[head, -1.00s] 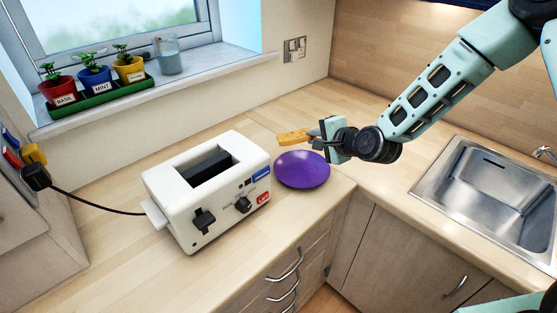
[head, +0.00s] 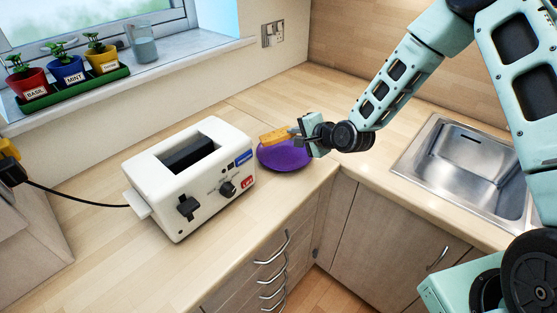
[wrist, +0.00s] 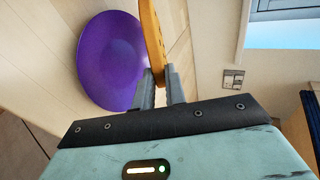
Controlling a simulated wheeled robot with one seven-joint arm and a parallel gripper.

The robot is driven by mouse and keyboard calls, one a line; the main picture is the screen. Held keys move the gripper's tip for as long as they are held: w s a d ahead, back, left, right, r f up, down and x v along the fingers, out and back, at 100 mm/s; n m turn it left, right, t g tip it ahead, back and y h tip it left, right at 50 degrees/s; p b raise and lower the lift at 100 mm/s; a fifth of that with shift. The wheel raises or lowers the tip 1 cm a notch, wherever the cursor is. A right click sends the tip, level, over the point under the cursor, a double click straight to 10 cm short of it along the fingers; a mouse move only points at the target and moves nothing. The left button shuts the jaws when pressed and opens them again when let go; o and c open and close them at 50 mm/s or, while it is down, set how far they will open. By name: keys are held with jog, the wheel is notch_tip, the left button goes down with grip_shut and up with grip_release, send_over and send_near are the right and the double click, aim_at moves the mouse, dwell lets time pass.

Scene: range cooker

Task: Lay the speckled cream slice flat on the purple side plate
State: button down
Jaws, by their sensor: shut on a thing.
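The slice (head: 275,135) is orange-brown at its edge in the head view. My gripper (head: 298,131) is shut on its near end and holds it out to the left, over the far part of the purple side plate (head: 284,158). In the wrist view the slice (wrist: 152,40) shows edge-on between the two fingers (wrist: 160,88), so it is not lying flat to the jaws. The plate (wrist: 108,62) lies beside it in that view. The slice appears above the plate; the exact gap cannot be told. Its speckled face is hardly visible.
A white toaster (head: 190,178) stands left of the plate, close to it. A steel sink (head: 468,165) is at the right. Potted herbs (head: 68,72) and a glass (head: 142,44) stand on the windowsill. The counter behind the plate is clear.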

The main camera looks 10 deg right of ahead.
jog(key=shift+f+b, duration=1.2)
jog(key=shift+f, duration=0.7)
jog(key=c, duration=1.6)
grip_release()
jog(key=p+v, duration=0.3)
jog(key=v, duration=0.5)
jog(key=shift+r, duration=0.1)
